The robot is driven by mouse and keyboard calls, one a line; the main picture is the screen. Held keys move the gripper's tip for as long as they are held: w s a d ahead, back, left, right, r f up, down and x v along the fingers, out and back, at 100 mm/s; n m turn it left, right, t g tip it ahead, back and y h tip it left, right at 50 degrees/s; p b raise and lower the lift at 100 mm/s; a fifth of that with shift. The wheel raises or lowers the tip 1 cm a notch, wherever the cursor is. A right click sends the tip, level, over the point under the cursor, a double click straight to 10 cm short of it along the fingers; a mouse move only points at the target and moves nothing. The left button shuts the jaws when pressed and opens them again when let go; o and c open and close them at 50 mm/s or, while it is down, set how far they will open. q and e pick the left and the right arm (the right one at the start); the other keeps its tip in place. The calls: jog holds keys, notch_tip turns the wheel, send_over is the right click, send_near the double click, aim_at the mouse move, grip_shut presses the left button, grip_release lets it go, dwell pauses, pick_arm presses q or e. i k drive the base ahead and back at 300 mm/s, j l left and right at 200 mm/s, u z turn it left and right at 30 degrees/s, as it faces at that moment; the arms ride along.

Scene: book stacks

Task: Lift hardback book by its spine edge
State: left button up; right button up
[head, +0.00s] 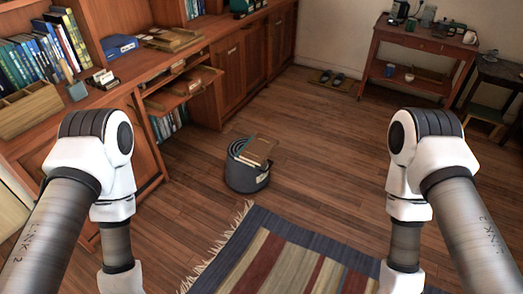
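Books lie on a dark round stool (246,182) standing on the wood floor in the middle of the head view. The top one is a brown book (259,150), and a teal edge shows beside it. Several upright books (22,62) stand on the shelf at the left, with blue and green spines. I cannot tell which of these is the hardback book. Both of my arms reach down past the bottom edge of the picture, so neither gripper shows.
A long wooden cabinet (232,62) runs along the left and back, with a pulled-out shelf (183,92). A striped rug (290,262) lies in front of the stool. A red side table (420,42) stands at the back right. The floor (320,130) right of the stool is clear.

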aim_at(257, 151)
jog(key=i+l, duration=0.25)
jog(key=l, duration=0.15)
jog(key=i+l+u, duration=0.1)
jog(key=i+l, duration=0.15)
jog(key=l, duration=0.15)
jog(key=i+l, duration=0.25)
jog(key=l, duration=0.2)
jog(key=i+l+u, duration=0.1)
jog(key=i+l, duration=0.15)
jog(key=l, duration=0.15)
jog(key=i+l, duration=0.25)
jog(key=l, duration=0.2)
jog(key=i+l, duration=0.2)
jog(key=l, duration=0.25)
jog(key=i+l+u, duration=0.1)
jog(key=i+l, duration=0.15)
jog(key=l, duration=0.15)
jog(key=i+l, duration=0.2)
jog(key=l, duration=0.3)
jog(key=j+u, duration=0.05)
